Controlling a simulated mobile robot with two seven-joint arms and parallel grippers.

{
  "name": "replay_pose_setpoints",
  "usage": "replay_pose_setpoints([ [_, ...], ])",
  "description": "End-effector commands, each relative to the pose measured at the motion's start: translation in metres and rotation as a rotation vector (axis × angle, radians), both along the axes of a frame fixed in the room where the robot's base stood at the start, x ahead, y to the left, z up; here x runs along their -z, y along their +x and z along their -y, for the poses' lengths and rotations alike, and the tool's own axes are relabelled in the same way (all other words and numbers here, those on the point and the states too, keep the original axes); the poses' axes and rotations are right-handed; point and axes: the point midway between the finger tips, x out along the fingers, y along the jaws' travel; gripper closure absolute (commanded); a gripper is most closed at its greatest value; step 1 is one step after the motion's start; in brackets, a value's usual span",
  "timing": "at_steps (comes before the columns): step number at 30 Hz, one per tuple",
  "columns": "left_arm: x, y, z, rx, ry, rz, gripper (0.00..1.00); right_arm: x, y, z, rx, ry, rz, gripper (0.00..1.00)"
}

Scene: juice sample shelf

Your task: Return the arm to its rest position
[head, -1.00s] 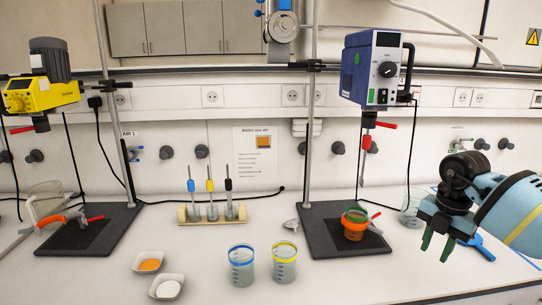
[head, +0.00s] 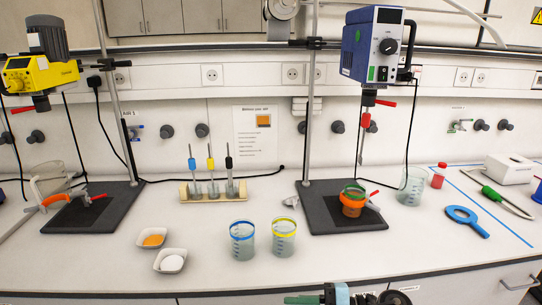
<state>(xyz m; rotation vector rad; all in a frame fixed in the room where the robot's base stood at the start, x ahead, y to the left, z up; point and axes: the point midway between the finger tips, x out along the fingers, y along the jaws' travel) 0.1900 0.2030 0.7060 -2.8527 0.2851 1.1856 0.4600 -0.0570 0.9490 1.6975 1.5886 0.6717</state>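My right gripper (head: 300,299) is low at the bottom edge of the head view, in front of the bench's front edge. A green finger points left, and part of the dark wrist shows beside it. The rest is cut off by the frame, so I cannot tell whether it is open or shut. I see nothing held in the visible part. My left gripper is not in view.
Beakers with a blue rim (head: 242,240) and a yellow rim (head: 284,238) stand near the front edge. Bowls of orange powder (head: 153,238) and white powder (head: 171,262) stand to their left. A blue ring-shaped tool (head: 468,221) lies right. The bench's right front is clear.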

Motion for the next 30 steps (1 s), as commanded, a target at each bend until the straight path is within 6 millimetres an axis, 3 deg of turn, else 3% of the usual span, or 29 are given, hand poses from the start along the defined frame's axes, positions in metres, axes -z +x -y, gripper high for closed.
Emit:
replay_pose_setpoints([
  [3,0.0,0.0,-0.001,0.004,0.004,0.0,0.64,0.006,-0.014,-0.008,0.149,0.18,-0.067,0.69],
  [8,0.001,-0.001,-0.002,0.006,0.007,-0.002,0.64,0.022,-0.023,0.004,0.397,0.351,-0.181,0.69],
  [11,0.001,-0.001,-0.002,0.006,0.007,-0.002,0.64,0.041,-0.032,0.019,0.568,0.416,-0.275,0.69],
  [17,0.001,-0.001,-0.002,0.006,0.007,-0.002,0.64,0.1,-0.065,0.062,0.917,0.448,-0.505,0.69],
  [20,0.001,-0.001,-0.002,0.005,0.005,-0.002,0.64,0.135,-0.095,0.085,1.082,0.419,-0.641,0.69],
  [24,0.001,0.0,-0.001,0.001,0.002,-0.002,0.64,0.185,-0.152,0.114,1.287,0.332,-0.847,0.69],
  [30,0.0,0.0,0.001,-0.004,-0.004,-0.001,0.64,0.23,-0.233,0.139,1.462,0.192,-1.093,0.69],
])
